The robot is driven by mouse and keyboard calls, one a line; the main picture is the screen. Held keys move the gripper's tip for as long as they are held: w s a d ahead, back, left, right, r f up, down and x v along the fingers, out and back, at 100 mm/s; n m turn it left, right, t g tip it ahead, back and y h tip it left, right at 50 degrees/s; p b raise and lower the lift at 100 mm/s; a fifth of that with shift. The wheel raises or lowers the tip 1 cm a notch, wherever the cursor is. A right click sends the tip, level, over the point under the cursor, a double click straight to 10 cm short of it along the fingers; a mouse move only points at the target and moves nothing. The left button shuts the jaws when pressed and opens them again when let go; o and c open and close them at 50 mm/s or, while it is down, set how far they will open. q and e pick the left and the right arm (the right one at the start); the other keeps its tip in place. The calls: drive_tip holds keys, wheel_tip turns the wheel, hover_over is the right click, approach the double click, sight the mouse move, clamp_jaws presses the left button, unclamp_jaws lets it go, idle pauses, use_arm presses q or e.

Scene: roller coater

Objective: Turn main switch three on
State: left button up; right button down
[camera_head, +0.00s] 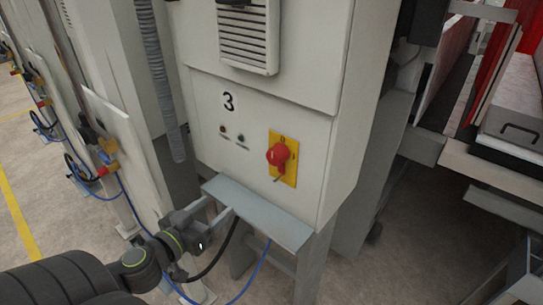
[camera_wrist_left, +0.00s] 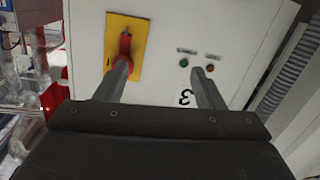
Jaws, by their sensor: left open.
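Main switch three is a red rotary knob (camera_head: 277,155) on a yellow plate (camera_head: 290,168), on the front of a light grey cabinet (camera_head: 210,120) marked with a black 3. In the left wrist view the red knob (camera_wrist_left: 125,46) and yellow plate (camera_wrist_left: 111,45) appear at upper left, with the 3 upside down. My left gripper (camera_head: 222,207) is open and empty, in front of the cabinet, lower left of the knob in the head view. In the wrist view its fingers (camera_wrist_left: 160,80) are spread, the left one overlapping the knob's lower end; contact cannot be told. My right gripper is not in view.
A grey ledge (camera_head: 258,213) juts out below the switch, close to my left gripper. Two small indicators (camera_head: 232,134) sit left of the switch. A grey corrugated hose (camera_head: 160,80) hangs at the cabinet's left. Blue and black cables run below. Machinery (camera_head: 500,160) stands at right.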

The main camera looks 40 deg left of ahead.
use_arm(q)
drive_tip(key=t+h, duration=0.1)
drive_tip(key=h, duration=0.1)
approach(272, 160)
drive_tip(key=w+b, duration=0.1)
drive_tip(key=w, duration=0.1)
drive_tip(key=w+b, duration=0.2)
drive_tip(key=w, duration=0.1)
drive_tip(key=w+b, duration=0.1)
drive_tip(key=w, duration=0.2)
drive_tip(key=shift+w+d, duration=0.1)
drive_tip(key=shift+d, duration=0.3)
drive_tip(key=shift+w+d, duration=0.1)
drive_tip(key=shift+w, duration=0.7)
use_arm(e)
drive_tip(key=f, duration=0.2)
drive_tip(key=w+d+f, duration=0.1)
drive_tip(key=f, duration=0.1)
use_arm(q)
drive_tip(key=c, duration=1)
